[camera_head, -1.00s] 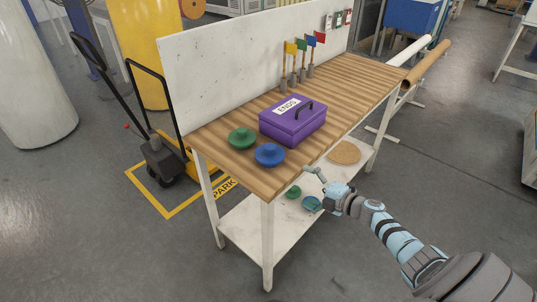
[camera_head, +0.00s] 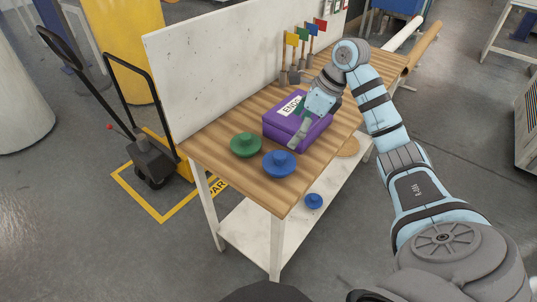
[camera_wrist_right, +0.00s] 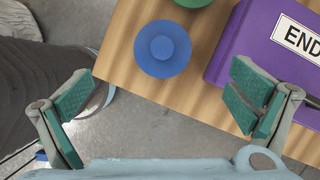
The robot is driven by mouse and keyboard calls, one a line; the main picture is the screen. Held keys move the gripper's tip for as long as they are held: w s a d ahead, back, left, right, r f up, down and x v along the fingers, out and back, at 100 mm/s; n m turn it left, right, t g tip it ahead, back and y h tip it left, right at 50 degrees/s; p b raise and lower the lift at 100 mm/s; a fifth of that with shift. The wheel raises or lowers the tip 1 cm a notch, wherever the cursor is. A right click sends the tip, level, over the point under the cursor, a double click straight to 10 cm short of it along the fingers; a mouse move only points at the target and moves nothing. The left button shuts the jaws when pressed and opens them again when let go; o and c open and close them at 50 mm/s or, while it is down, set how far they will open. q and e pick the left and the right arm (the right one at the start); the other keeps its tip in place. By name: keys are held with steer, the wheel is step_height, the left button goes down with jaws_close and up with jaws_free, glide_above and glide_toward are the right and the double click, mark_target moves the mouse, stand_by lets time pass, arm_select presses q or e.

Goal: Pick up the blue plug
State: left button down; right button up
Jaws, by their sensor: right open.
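A blue plug (camera_head: 279,163), a round disc with a raised knob, lies on the wooden table top near its front left corner. In the right wrist view the blue plug (camera_wrist_right: 162,48) is whole, centred beyond the fingertips. My right gripper (camera_head: 304,130) hangs over the table, above the front of the purple box and to the right of the plug. In the right wrist view my right gripper (camera_wrist_right: 160,97) is wide open with nothing between its green-padded fingers. My left gripper is not in view.
A green plug (camera_head: 246,145) lies beside the blue one. A purple box (camera_head: 284,128) labelled "ENDS" stands close on the right, partly hidden by my gripper. Flag holders (camera_head: 294,73) stand at the back. Another blue plug (camera_head: 314,201) is on the lower shelf.

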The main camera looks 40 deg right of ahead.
mark_target(281, 155)
steer(key=shift+h, duration=0.3)
steer(key=x, duration=0.7)
steer(key=shift+s+d+f+b, duration=0.2)
steer(key=shift+s+b, duration=0.2)
steer(key=x, duration=0.6)
steer(key=shift+w+a, duration=0.1)
steer(key=shift+w, duration=0.2)
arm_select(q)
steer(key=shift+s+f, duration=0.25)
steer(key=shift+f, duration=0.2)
arm_select(e)
steer(key=c, duration=0.9)
steer(key=shift+r, duration=0.1)
